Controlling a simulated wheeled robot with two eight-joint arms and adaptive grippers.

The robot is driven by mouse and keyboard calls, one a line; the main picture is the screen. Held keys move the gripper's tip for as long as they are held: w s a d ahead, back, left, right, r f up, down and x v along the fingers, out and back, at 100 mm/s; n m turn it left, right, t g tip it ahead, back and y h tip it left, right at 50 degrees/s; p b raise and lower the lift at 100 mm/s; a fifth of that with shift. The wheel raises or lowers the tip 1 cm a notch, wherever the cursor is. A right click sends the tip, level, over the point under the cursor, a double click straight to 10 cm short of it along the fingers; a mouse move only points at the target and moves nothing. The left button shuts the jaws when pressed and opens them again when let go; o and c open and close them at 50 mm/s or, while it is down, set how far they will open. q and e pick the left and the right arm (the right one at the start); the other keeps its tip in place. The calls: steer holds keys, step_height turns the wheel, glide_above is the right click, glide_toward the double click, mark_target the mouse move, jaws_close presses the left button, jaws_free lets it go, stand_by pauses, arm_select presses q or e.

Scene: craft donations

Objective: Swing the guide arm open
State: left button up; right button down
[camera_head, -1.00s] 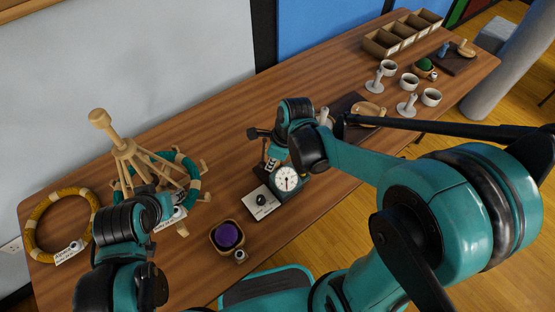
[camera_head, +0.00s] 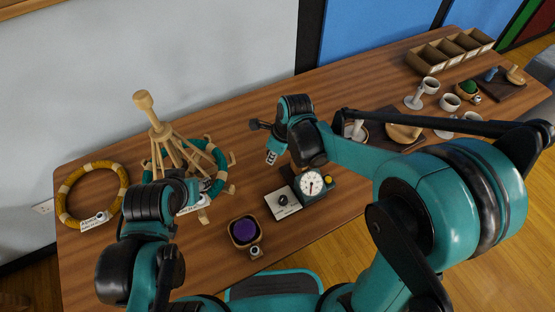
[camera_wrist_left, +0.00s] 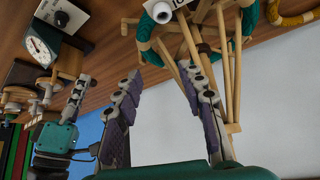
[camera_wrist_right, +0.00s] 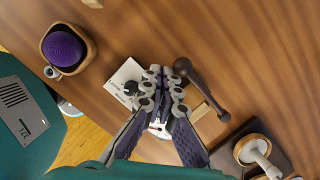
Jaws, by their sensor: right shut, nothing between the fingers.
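A dark arm with rounded ends (camera_wrist_right: 204,90) lies beside a pale wooden bar in the right wrist view. I take it for the guide arm, but cannot be sure. Its end (camera_head: 260,124) seems to show behind my right wrist in the head view. A dark device with a white dial (camera_head: 311,183) stands just right of my right gripper (camera_head: 271,157). That gripper is shut and empty, and its fingertips (camera_wrist_right: 163,75) are close to the dark arm's left end. Contact is unclear. My left gripper (camera_wrist_left: 165,85) is open by the wooden skein holder (camera_head: 160,135).
A card (camera_head: 283,203) with a black knob lies beside the dial device. A bowl of purple yarn (camera_head: 244,231) stands at the front edge. A yellow ring (camera_head: 92,193) lies left. Cups and a divided wooden box (camera_head: 450,52) are far right. Bare table lies behind my right gripper.

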steer(key=shift+w+a, duration=0.25)
steer(key=shift+w, duration=0.05)
steer(key=shift+w, duration=0.1)
stand_by(0.5)
